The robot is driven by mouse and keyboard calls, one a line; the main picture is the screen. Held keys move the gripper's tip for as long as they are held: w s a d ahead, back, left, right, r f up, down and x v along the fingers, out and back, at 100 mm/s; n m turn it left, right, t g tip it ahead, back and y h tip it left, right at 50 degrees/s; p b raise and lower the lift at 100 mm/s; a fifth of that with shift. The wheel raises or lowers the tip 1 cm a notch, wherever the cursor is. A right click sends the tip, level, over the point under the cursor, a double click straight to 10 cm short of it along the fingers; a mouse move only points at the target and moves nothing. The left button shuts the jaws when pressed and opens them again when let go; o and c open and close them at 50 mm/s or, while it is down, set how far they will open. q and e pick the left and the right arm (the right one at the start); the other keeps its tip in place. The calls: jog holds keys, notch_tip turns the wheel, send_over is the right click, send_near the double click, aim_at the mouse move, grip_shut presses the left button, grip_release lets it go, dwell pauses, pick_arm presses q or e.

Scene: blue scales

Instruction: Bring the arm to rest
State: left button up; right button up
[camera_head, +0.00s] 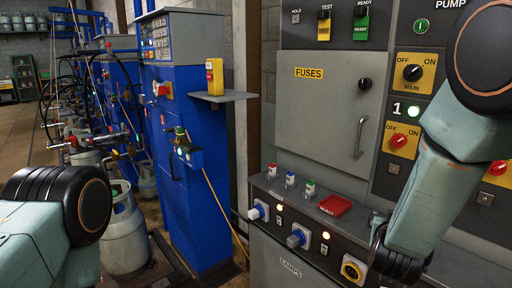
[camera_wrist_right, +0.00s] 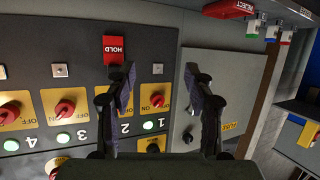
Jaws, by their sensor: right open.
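My right gripper (camera_wrist_right: 163,88) is open in the right wrist view, with its two dark fingers apart and nothing between them. It faces the grey control panel (camera_wrist_right: 150,70), which appears turned over in this view. In the head view my right arm comes in from the right in front of the panel, and its gripper cannot be made out. My left arm shows at the lower left of the head view, but its gripper is out of the picture.
A grey cabinet with a fuses door (camera_head: 320,110) stands behind my right arm. Blue scales (camera_head: 185,120) and a gas cylinder (camera_head: 124,235) stand to the left. Open floor shows far left.

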jog(key=s+a+f+n+g+y, duration=0.2)
jog(key=s+a+f+g+y, duration=0.1)
jog(key=s+f, duration=0.65)
jog(key=s+a+f+n+g+y, duration=0.2)
jog(key=s+a+f+g, duration=0.1)
jog(key=s+f, duration=0.7)
jog(key=s+a+f+g+y, duration=0.1)
jog(key=s+f+g, duration=0.2)
jog(key=s, duration=0.7)
jog(key=s+a+f+g, duration=0.1)
jog(key=s+f+g, duration=0.2)
jog(key=s, duration=0.7)
notch_tip(320, 180, down, 3)
jog(key=shift+s+a+r+n+y, duration=0.1)
jog(key=shift+s+a+n+y, duration=0.1)
jog(key=shift+n+y, duration=0.2)
